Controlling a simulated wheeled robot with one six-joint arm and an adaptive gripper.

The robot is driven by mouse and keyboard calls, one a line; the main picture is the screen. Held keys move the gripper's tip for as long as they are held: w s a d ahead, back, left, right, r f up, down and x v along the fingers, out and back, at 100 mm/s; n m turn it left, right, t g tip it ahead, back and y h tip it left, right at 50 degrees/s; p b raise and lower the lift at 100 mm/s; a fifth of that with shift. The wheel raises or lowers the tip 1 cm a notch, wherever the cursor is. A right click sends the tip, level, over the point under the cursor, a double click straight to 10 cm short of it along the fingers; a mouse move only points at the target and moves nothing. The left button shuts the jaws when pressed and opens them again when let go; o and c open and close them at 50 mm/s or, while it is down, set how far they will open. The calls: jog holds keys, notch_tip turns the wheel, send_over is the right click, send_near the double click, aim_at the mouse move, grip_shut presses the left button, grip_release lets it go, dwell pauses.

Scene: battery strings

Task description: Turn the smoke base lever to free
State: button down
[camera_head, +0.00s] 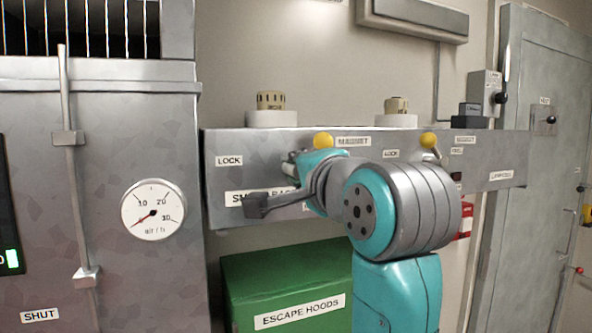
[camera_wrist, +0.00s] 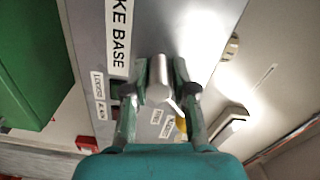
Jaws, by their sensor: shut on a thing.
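The smoke base panel is a grey metal ledge (camera_head: 360,145) with a part-covered "SMOKE BASE" sign (camera_head: 248,198) and a "LOCK" label (camera_head: 229,160) at its left. My gripper (camera_head: 294,165) is at the panel's front, right of that label. In the wrist view my gripper (camera_wrist: 160,85) has its fingers on both sides of a silver lever (camera_wrist: 158,72) and is shut on it. In the head view my arm hides most of this lever. A yellow ball (camera_head: 323,140) shows just above my gripper, beside a "MAGNET" label (camera_head: 353,141). A small "FREE" label (camera_wrist: 157,118) shows in the wrist view.
A second yellow ball (camera_head: 428,139) with a silver lever sits further right on the panel. Two round detectors stand on the ledge, the nearer one (camera_head: 271,110) at left. A green escape hoods box (camera_head: 290,275) is below. A gauge (camera_head: 153,209) is on the left cabinet.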

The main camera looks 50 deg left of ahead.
jog(key=shift+w+r+m, duration=0.1)
jog(key=shift+r+m, duration=0.1)
jog(key=shift+m, duration=0.1)
dwell(0.4)
jog(key=c, duration=0.9)
grip_release()
jog(key=shift+f, duration=0.1)
jog(key=shift+d, duration=0.1)
jog(key=v, duration=1.2)
jog(key=shift+f, duration=0.1)
jog(key=shift+f, duration=0.1)
